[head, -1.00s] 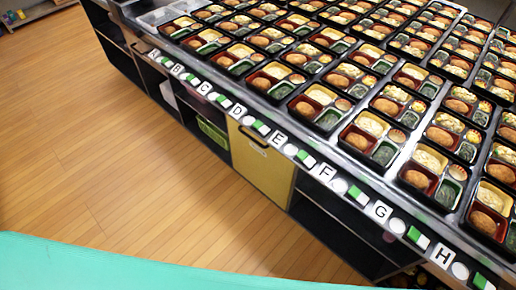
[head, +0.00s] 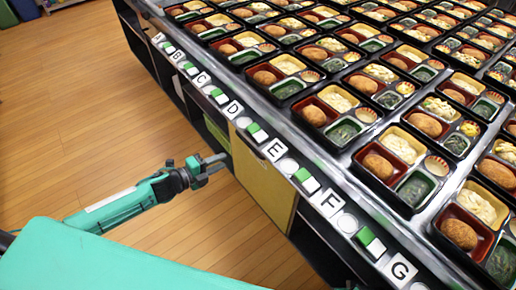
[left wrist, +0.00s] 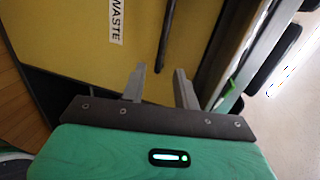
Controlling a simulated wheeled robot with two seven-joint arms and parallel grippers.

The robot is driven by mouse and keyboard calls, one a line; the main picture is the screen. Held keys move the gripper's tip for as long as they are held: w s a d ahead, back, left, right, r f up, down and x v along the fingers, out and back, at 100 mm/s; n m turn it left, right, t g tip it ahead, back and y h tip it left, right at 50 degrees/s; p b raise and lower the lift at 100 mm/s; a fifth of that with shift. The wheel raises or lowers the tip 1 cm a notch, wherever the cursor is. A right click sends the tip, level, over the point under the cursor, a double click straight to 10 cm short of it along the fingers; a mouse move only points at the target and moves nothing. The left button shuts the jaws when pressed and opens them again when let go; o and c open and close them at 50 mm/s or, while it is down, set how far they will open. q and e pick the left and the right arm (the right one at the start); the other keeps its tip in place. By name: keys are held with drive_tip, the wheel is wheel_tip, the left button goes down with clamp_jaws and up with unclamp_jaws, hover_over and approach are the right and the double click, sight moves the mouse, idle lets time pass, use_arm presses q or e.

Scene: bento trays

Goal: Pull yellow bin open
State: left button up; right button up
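The yellow bin (head: 264,185) sits in the dark cabinet under the counter, its front level with the cabinet face. In the left wrist view its yellow front (left wrist: 90,50) carries a label reading WASTE (left wrist: 116,20) and a black bar handle (left wrist: 165,38). My left gripper (head: 216,165) is in front of the bin, to its left in the head view. In the left wrist view its fingers (left wrist: 160,84) are spread apart, and the end of the handle lies in line with the gap between them. I cannot tell whether they touch it. My right gripper is not in view.
The counter above holds many black bento trays (head: 330,115). Its front edge carries letter tags (head: 276,150) and green and white blocks (head: 306,180). Open dark shelves (head: 325,245) lie beside the bin. The wooden floor (head: 110,130) before the cabinet is clear.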

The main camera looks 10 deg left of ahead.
sight(252, 148)
use_arm(q)
drive_tip(key=x, duration=1.3)
drive_tip(key=shift+w+d+r, duration=0.15)
drive_tip(key=shift+w+d, duration=0.1)
drive_tip(key=shift+d, duration=0.2)
clamp_jaws()
